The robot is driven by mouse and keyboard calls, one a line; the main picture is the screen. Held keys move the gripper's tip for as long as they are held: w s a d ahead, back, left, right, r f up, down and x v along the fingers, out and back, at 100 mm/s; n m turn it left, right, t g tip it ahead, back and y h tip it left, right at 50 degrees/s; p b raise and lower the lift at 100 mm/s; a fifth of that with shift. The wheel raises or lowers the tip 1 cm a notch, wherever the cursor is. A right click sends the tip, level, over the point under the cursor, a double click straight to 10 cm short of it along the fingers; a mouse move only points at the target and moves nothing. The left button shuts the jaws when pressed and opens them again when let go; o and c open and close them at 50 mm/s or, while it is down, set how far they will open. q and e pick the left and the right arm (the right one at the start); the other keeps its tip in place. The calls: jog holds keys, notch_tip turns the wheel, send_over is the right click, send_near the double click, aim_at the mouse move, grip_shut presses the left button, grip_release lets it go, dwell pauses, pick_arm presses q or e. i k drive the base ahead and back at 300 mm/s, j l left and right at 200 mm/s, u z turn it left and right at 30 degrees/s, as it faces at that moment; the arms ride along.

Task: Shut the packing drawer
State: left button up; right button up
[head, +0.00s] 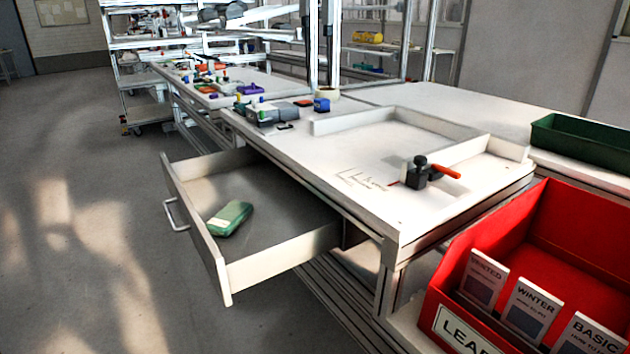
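The packing drawer (284,262) is pulled out from under the white workbench (300,150) toward the left, standing open over the floor. Its front panel (193,222) faces left and carries a metal bar handle (174,214). A green box-like item (230,218) with a pale label lies on the drawer floor. The inner end of the drawer is hidden under the benchtop. Neither of my grippers shows in the head view.
A red bin (560,240) with several leaflets stands at the lower right, near a green tray (582,142). A black and orange clamp (430,172) sits on the benchtop near its edge. Small tools lie farther back. The floor (90,220) left of the drawer is clear.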

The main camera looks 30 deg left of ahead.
aim_at(289, 226)
jog(key=u, duration=0.95)
